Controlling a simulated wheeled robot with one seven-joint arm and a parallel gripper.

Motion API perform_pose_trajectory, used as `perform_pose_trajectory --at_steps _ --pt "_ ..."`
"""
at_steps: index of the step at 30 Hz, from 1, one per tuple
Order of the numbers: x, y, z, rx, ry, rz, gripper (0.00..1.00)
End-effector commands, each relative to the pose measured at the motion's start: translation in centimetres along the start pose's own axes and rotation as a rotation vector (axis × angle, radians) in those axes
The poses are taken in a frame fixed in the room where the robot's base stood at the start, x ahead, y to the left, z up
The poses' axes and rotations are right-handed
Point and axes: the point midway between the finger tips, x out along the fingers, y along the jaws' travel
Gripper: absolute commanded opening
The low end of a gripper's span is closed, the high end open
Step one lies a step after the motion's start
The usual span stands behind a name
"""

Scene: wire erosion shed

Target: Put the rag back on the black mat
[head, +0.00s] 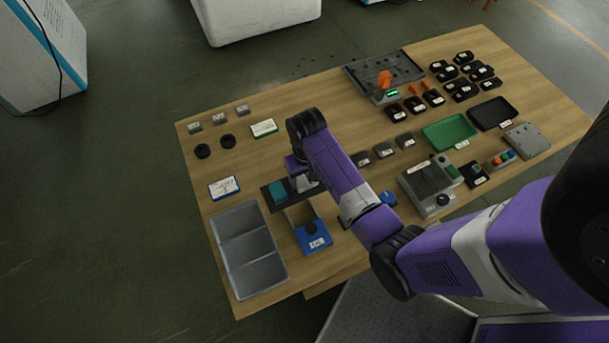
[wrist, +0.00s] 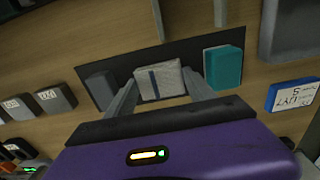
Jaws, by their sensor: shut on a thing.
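The rag (wrist: 158,80) is a pale grey folded piece with a dark stripe, in the middle of the wrist view. My gripper (wrist: 160,84) is shut on it, one finger at each side. The black mat (wrist: 137,60) lies behind the rag in the wrist view. I cannot tell whether the rag touches the mat or hangs just above it. A teal block (wrist: 223,67) sits on the mat to the right of the rag, and a dark grey block (wrist: 99,86) to its left. In the head view my arm hides much of the mat (head: 266,197).
Several small grey blocks stand right of my arm. The left table area has some free room.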

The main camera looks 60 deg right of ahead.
Motion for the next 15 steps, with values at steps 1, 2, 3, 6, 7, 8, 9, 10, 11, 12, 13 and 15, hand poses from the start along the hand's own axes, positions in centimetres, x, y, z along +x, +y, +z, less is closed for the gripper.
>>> perform_pose_trajectory --at_steps 1,2,3,6,7,8,9,10,11,12,13,15 --pt "0.06 -0.01 -0.02 0.0 0.0 0.0 0.12" --pt "0.15 -0.01 -0.01 0.0 0.0 0.0 0.12" --pt "0.28 -0.01 0.0 0.0 -0.001 0.0 0.12" --pt "0.24 -0.01 -0.01 0.0 -0.001 0.0 0.78" --pt "0.24 -0.01 -0.01 0.0 -0.001 0.0 0.84" --pt "0.24 -0.01 -0.01 0.0 -0.001 0.0 0.84" --pt "0.24 -0.01 -0.01 0.0 -0.001 0.0 0.84" --pt "0.24 -0.01 -0.01 0.0 -0.001 0.0 0.84" --pt "0.23 -0.01 -0.01 0.0 -0.001 0.0 0.84" --pt "0.23 -0.02 -0.01 0.0 -0.001 0.0 0.84" --pt "0.23 -0.02 -0.01 0.0 -0.001 0.0 0.84" --pt "0.22 -0.01 -0.01 0.0 -0.001 0.0 0.84"
